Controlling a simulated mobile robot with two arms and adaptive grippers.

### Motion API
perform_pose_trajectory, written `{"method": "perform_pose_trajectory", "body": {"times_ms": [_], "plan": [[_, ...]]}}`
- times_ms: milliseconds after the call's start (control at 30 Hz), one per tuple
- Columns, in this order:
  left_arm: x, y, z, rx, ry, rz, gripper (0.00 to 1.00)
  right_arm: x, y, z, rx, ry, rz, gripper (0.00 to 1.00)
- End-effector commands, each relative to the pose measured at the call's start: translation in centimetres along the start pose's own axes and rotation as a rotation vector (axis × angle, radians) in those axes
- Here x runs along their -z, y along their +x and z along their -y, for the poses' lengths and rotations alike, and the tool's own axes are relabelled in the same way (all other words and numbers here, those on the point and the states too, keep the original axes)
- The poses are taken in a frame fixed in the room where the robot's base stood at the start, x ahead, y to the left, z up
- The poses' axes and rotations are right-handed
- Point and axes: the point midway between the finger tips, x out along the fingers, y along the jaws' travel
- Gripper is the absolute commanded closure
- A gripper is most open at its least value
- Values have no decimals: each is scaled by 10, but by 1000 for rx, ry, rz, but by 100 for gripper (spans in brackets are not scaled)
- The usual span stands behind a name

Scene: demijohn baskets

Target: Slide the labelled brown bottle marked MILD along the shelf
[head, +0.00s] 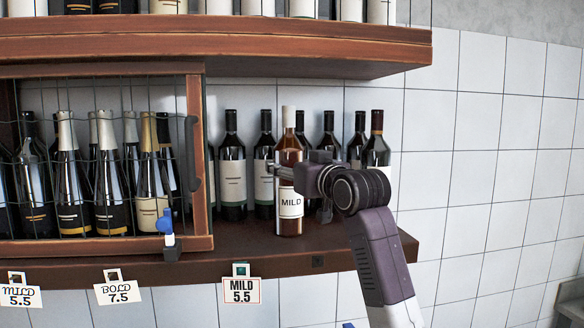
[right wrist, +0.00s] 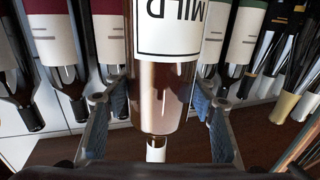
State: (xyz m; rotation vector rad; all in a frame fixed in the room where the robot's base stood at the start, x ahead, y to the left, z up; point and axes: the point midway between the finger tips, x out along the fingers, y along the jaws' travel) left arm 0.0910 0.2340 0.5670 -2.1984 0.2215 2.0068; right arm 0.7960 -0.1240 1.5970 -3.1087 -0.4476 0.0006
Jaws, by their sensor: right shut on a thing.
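The brown bottle marked MILD (head: 289,185) stands upright on the lower shelf (head: 262,262), near its front edge, with a cream cap and a white label. My right gripper (head: 284,172) reaches in from the right and is shut on this bottle around its body. In the right wrist view the bottle (right wrist: 160,90) appears upside down between the two fingers of the right gripper (right wrist: 157,112). The far finger is partly hidden behind the bottle in the head view. My left gripper is not in view.
Dark bottles with pale labels (head: 232,165) stand in a row behind the MILD bottle. A wire-fronted cabinet (head: 200,150) with more bottles is to the left. An upper shelf (head: 300,45) hangs above. A MILD 5.5 tag (head: 241,290) hangs below the shelf edge.

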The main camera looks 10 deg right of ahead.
Motion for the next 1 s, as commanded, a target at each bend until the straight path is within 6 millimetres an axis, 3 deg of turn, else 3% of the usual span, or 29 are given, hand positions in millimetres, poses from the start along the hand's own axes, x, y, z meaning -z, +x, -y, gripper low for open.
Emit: {"method": "perform_pose_trajectory", "body": {"times_ms": [1000], "plan": [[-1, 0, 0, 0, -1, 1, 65, 3, 4, 16, 4, 2, -6, 100]]}}
